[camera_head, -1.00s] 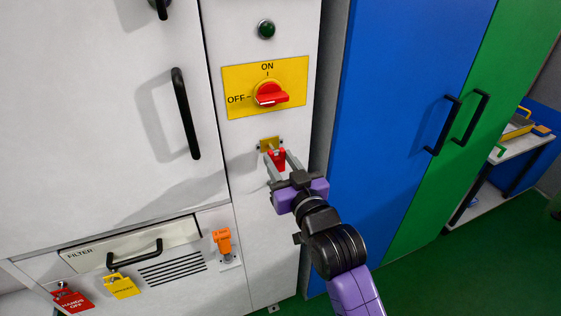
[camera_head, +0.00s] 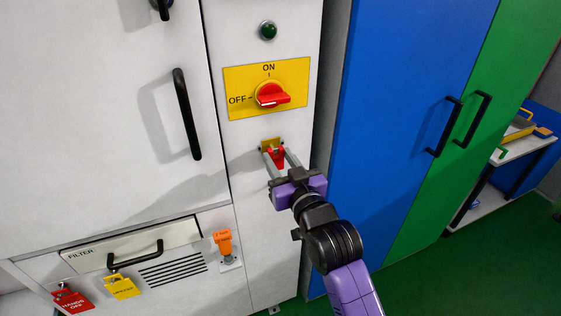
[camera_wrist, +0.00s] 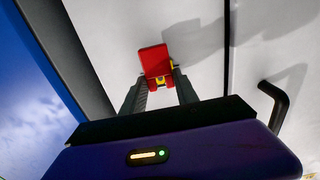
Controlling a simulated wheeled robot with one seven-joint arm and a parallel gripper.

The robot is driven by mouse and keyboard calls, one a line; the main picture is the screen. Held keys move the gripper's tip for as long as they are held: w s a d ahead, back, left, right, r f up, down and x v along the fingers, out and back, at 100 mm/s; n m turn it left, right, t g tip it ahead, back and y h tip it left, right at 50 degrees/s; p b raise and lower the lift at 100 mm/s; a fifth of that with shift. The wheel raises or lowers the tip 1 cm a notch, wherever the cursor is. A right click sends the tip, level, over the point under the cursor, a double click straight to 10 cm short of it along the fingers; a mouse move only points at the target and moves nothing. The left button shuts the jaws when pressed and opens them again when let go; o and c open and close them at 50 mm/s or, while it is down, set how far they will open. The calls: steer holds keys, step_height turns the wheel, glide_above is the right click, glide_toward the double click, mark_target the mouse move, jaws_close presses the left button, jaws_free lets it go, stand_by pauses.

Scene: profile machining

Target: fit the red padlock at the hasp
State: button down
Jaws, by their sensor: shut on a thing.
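The red padlock (camera_head: 277,156) is between the fingertips of my gripper (camera_head: 278,160), which is shut on it. The padlock is at the lower edge of the small yellow hasp (camera_head: 266,146) on the white panel, below the switch. Whether the shackle passes through the hasp cannot be told. The red rotary switch (camera_head: 272,95) on its yellow plate points toward OFF.
A red tag padlock (camera_head: 72,299), a yellow one (camera_head: 120,286) and an orange device (camera_head: 223,242) are low on the left. A black door handle (camera_head: 187,114) juts out at left. A blue cabinet (camera_head: 405,110) stands close on the right.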

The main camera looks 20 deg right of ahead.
steer(key=shift+w, duration=0.85)
steer(key=c, duration=0.9)
jaws_free()
steer(key=shift+o, duration=0.2)
steer(key=shift+s, duration=0.1)
steer(key=s+b, duration=0.1)
steer(key=s, duration=0.6)
steer(key=shift+s+b, duration=0.3)
steer(key=shift+s, duration=0.05)
